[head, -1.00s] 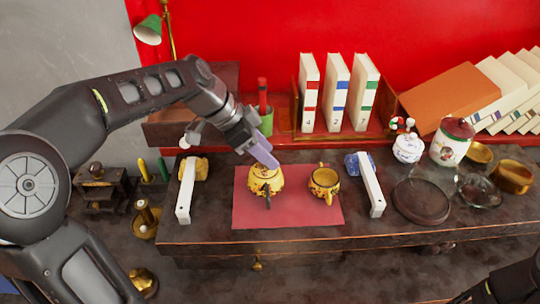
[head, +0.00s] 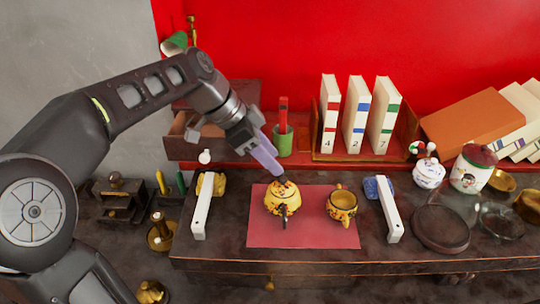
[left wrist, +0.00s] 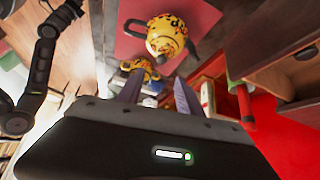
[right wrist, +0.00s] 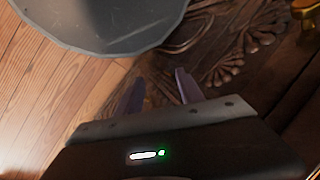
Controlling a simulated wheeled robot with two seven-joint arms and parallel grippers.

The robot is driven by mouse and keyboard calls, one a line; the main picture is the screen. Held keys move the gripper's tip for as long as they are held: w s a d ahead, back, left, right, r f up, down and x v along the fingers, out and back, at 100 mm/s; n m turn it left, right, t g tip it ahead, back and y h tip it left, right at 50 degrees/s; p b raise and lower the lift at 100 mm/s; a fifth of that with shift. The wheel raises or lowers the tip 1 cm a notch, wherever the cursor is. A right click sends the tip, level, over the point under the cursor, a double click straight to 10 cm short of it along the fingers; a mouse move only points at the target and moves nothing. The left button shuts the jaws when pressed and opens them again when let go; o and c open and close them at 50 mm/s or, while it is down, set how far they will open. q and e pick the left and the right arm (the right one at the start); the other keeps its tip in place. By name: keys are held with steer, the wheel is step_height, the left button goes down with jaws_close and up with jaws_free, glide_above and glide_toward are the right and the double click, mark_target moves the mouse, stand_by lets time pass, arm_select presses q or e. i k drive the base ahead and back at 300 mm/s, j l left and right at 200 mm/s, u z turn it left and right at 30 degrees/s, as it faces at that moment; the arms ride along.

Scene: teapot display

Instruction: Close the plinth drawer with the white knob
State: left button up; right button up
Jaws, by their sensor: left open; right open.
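The plinth drawer (head: 185,148) stands open at the left end of the red shelf in the head view, its inside partly visible. Its white knob (head: 204,156) sticks out at the front. My left forearm and gripper cover part of the drawer. My left gripper (head: 279,177) is open and empty, to the right of the knob and apart from it, with its fingertips over the yellow teapot (head: 283,207). An open wooden box, seemingly the drawer (left wrist: 268,72), shows in the left wrist view. My right gripper (right wrist: 158,92) is open and empty near dark carved wood.
The teapot and a yellow cup (head: 341,205) stand on a red mat (head: 300,236), between two white bars (head: 203,207) (head: 389,210). A green pot with a red stick (head: 283,142) stands right of the drawer. Numbered books (head: 356,115) stand behind.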

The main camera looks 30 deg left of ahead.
mark_target(211, 147)
steer(key=k, duration=1)
